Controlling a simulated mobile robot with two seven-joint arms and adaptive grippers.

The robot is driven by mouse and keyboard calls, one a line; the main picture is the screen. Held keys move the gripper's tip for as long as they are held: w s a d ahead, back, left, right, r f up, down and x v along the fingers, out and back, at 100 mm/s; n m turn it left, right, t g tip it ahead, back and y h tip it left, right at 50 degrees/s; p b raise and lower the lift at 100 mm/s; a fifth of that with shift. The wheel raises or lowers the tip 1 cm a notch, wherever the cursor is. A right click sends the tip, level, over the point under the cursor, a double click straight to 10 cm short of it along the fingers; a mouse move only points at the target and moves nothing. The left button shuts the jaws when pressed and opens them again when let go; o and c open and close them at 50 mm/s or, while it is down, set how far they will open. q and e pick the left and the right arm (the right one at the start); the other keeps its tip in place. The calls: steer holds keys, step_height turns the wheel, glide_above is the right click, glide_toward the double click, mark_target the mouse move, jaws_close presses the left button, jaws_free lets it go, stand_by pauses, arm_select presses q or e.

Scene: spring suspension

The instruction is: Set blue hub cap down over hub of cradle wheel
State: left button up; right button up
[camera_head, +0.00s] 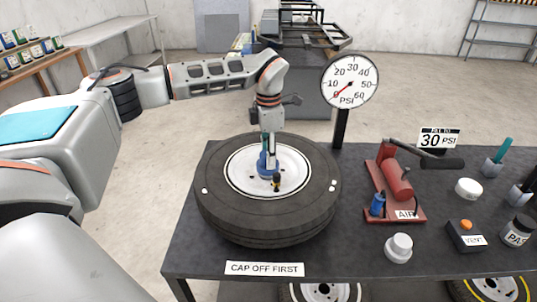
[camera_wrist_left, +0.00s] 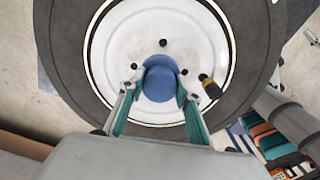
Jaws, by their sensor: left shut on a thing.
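The blue hub cap (camera_head: 264,168) is between the fingers of my left gripper (camera_head: 268,150), over the middle of the white-rimmed cradle wheel (camera_head: 225,215). In the left wrist view the cap (camera_wrist_left: 160,84) appears round and blue, with a teal-padded finger on each side. It covers the middle of the white wheel disc (camera_wrist_left: 120,45), so the hub is hidden. I cannot tell whether the cap touches the wheel. The wheel lies flat on the dark table. My right gripper is not in view.
A dark, yellow-marked valve piece (camera_head: 276,181) stands up close beside the cap. A pressure gauge (camera_head: 350,80) stands behind the wheel. A red air pump (camera_head: 396,180), a white knob-like piece (camera_head: 398,248) and a test box (camera_head: 466,237) are to the right.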

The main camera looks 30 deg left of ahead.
arm_select(q)
steer(key=shift+f, duration=1.05)
steer(key=o, duration=1.2)
steer(key=shift+r+p, duration=0.35)
steer(key=shift+r, duration=3.15)
